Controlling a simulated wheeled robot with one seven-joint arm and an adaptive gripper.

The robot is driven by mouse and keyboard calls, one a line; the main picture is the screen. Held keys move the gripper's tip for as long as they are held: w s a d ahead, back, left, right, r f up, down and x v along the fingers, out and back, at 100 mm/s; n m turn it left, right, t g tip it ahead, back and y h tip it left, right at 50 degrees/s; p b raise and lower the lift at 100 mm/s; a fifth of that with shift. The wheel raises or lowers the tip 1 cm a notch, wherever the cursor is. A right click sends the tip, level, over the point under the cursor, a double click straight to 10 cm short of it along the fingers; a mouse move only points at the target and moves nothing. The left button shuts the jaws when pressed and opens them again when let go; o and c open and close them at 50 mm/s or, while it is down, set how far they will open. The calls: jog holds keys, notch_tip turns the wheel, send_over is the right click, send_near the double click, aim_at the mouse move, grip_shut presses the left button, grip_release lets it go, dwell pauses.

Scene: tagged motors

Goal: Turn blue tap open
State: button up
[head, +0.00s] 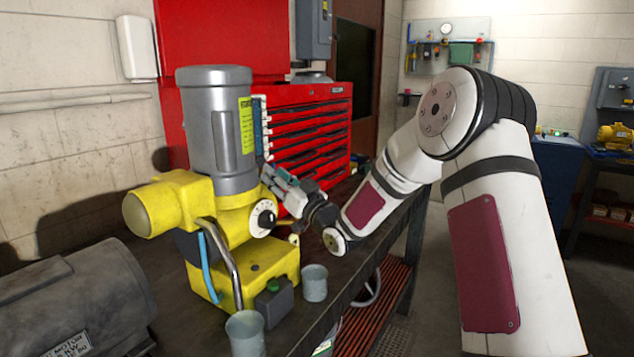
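A yellow machine (253,268) with an upright grey motor (213,150) stands on the dark bench. A narrow blue bar (208,266) hangs on its front left, beside a bent metal pipe (226,262); I cannot tell if this bar is the blue tap's handle. A teal and white strip (258,130) stands along the motor's right side. My gripper (270,178) is right of the motor, just above a round white dial (263,218). Its fingertips are small and seen from the side, so I cannot tell whether they are open or touch anything.
Two grey cups (314,283) (245,333) and a dark box with a green button (273,300) stand before the machine. A large grey motor (75,305) lies at lower left. A red tool chest (310,125) stands behind my gripper. The bench edge (345,292) runs along the right.

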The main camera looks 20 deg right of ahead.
jog(key=s+d+r+m+g+h+p, duration=0.1)
jog(key=s+r+g+h+p, duration=0.1)
jog(key=s, duration=0.8)
jog(key=s+d+r+m+g+h+p, duration=0.1)
jog(key=s+r+m+g+h+p, duration=0.1)
jog(key=s, duration=0.9)
jog(key=s+d+r+m+g+h+p, duration=0.1)
jog(key=s+r+g+h+p, duration=0.2)
jog(key=s, duration=0.8)
jog(key=g+h+p, duration=0.2)
jog(key=g+p, duration=0.1)
jog(key=p, duration=0.1)
jog(key=shift+s+r+m+g, duration=0.25)
jog(key=shift+r+m+g, duration=0.05)
jog(key=shift+r, duration=0.05)
